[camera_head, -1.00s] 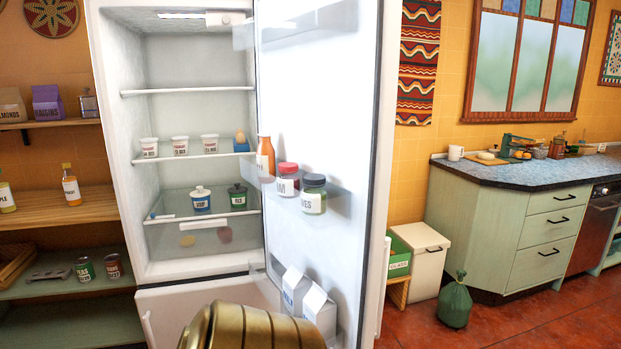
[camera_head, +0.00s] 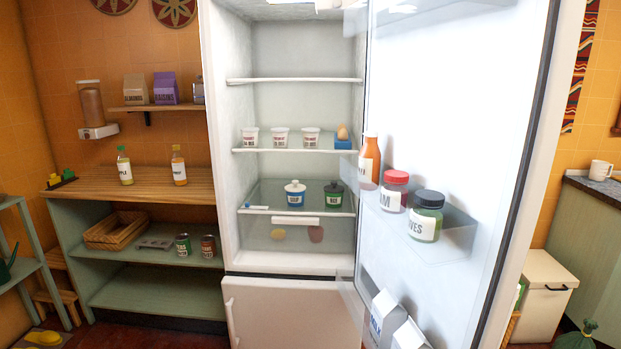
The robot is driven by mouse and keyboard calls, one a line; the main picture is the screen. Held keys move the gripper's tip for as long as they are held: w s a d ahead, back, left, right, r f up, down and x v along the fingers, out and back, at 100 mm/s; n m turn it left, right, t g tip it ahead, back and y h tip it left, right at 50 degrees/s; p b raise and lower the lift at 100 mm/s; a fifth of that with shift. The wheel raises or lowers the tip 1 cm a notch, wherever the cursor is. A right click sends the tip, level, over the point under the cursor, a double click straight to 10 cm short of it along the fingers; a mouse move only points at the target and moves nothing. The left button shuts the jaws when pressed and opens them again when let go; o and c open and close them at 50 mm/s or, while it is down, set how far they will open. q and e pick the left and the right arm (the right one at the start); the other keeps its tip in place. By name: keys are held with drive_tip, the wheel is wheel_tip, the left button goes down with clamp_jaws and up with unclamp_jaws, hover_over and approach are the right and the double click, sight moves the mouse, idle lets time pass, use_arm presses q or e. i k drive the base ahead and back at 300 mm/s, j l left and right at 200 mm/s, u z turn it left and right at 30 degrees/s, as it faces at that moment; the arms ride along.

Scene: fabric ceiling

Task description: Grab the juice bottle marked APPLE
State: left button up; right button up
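A bottle of yellow-green juice with a green cap (camera_head: 124,167) stands upright on the wooden counter left of the fridge; its white label partly reads "PLE", with the start hard to make out. Neither of my grippers is in view.
The fridge door (camera_head: 470,130) stands wide open on the right. A wicker basket (camera_head: 115,231) and cans (camera_head: 184,245) sit on the shelf below the counter. A dispenser (camera_head: 92,108) hangs above the counter's left part. The counter around the two bottles is mostly clear.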

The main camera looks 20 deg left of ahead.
sight(123, 163)
drive_tip(key=i+l+u, duration=0.2)
drive_tip(key=u, duration=0.25)
drive_tip(key=i+l+u, duration=0.2)
drive_tip(key=l+u, duration=0.25)
drive_tip(key=i+l+u, duration=0.1)
drive_tip(key=l+u, duration=0.15)
drive_tip(key=u, duration=0.2)
drive_tip(key=i+l+u, duration=0.15)
drive_tip(key=l, duration=0.8)
drive_tip(key=l+u, duration=0.2)
drive_tip(key=l, duration=0.75)
drive_tip(key=i+l+u, duration=0.1)
drive_tip(key=u, duration=0.75)
drive_tip(key=i+j+u, duration=0.15)
drive_tip(key=j, duration=0.2)
drive_tip(key=j+u, duration=0.15)
drive_tip(key=j, duration=0.2)
drive_tip(key=i+j+u, duration=0.3)
drive_tip(key=i+j, duration=0.75)
drive_tip(key=i, duration=0.15)
drive_tip(key=i+l+z, duration=0.15)
drive_tip(key=i+z, duration=0.7)
drive_tip(key=i, duration=0.25)
drive_tip(key=i+j+z, duration=0.25)
drive_tip(key=i+z, duration=0.2)
drive_tip(key=i, duration=0.05)
